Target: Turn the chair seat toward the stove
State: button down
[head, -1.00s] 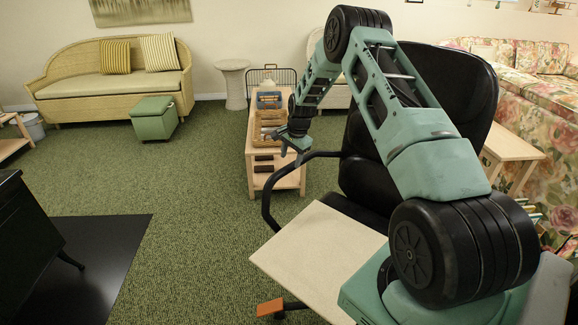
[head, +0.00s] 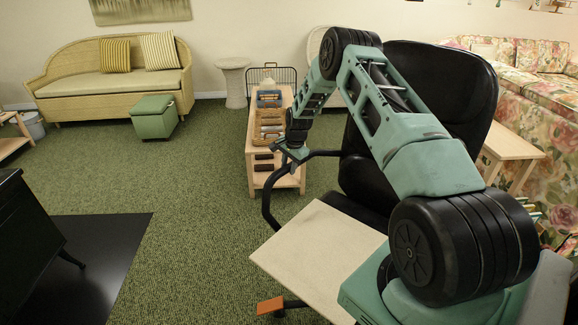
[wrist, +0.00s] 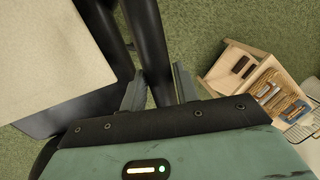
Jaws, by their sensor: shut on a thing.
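The black office chair (head: 470,92) stands to the right in the head view, its tall back partly behind my arm. Its seat is largely hidden by my arm and a pale board. The chair's looped black armrest (head: 266,200) points left, and its tube shows in the wrist view (wrist: 148,40). My gripper (head: 291,156) is at the top front of that loop. In the wrist view, my fingers (wrist: 158,82) stand on either side of the tube and are shut on it. The black stove (head: 25,235) is at the lower left, on a dark floor pad.
A pale board (head: 320,245) lies between my base and the chair. A low wooden shelf cart (head: 292,182) with baskets stands just beyond the armrest. A green ottoman (head: 154,117) and wicker sofa (head: 110,88) are farther back. Open green carpet (head: 190,180) lies between chair and stove.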

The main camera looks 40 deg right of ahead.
aim_at(312, 156)
jog(key=shift+w+d+m+b, duration=0.1)
jog(key=shift+d+m+b, duration=0.2)
jog(key=shift+d, duration=0.45)
jog(key=d+m+b, duration=0.1)
jog(key=d, duration=0.2)
jog(key=d+m+b, duration=0.1)
jog(key=d, duration=0.2)
jog(key=d+m+h+b, duration=0.1)
jog(key=d+m, duration=0.1)
jog(key=d, duration=0.2)
jog(key=shift+s+d, duration=0.1)
jog(key=shift+s, duration=0.2)
jog(key=s+d+m+b, duration=0.2)
jog(key=s+d+m, duration=0.2)
jog(key=d, duration=0.6)
jog(key=shift+s+g+h, duration=0.3)
jog(key=shift+h, duration=0.1)
jog(key=c, duration=1.1)
grip_release()
jog(key=shift+o, duration=0.2)
jog(key=v, duration=1.7)
jog(key=shift+s+r+b, duration=0.15)
jog(key=shift+r+b, duration=0.1)
jog(key=shift+b, duration=0.1)
